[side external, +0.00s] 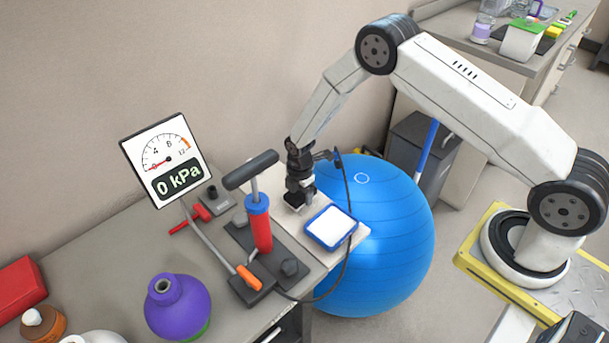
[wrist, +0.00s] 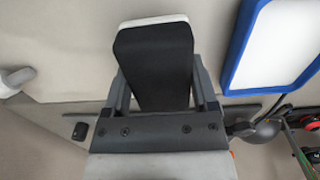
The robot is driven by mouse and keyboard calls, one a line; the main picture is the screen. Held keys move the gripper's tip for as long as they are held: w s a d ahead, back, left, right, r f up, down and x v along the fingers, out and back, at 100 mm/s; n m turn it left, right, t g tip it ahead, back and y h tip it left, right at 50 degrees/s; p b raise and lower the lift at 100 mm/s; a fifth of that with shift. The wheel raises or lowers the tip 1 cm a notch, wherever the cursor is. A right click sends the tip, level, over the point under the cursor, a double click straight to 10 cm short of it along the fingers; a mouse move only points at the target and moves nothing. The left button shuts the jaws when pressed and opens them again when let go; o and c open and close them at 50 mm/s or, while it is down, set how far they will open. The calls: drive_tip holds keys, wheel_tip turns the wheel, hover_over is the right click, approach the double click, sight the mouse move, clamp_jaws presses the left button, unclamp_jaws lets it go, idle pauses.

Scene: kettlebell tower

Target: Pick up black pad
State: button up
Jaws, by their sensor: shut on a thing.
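The black pad (wrist: 153,62) is a dark rounded block with a white layer along its far end. In the wrist view it sits between the two grey fingers of my gripper (wrist: 160,88), which is shut on it. In the side view my gripper (side external: 299,190) points down over the pale board at the table's right end, with the dark pad (side external: 294,201) at its tip. I cannot tell whether the pad touches the board.
A blue-rimmed white tray (side external: 309,228) lies right beside my gripper. A red pump (side external: 259,225) with a black handle stands to the left, near a pressure gauge (side external: 165,158) reading 0 kPa. A purple kettlebell-like object (side external: 180,305) stands front left. A large blue ball (side external: 390,235) is beside the table.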

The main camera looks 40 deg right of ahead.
drive_tip(key=s+r, duration=1.1)
drive_tip(key=s, duration=0.3)
drive_tip(key=shift+d, duration=0.3)
drive_tip(key=shift+r, duration=0.1)
drive_tip(key=o, duration=0.6)
drive_tip(key=shift+c, duration=0.2)
clamp_jaws()
drive_tip(key=shift+f+m+h, duration=0.2)
drive_tip(key=shift+m+h, duration=0.1)
drive_tip(key=shift+m, duration=0.1)
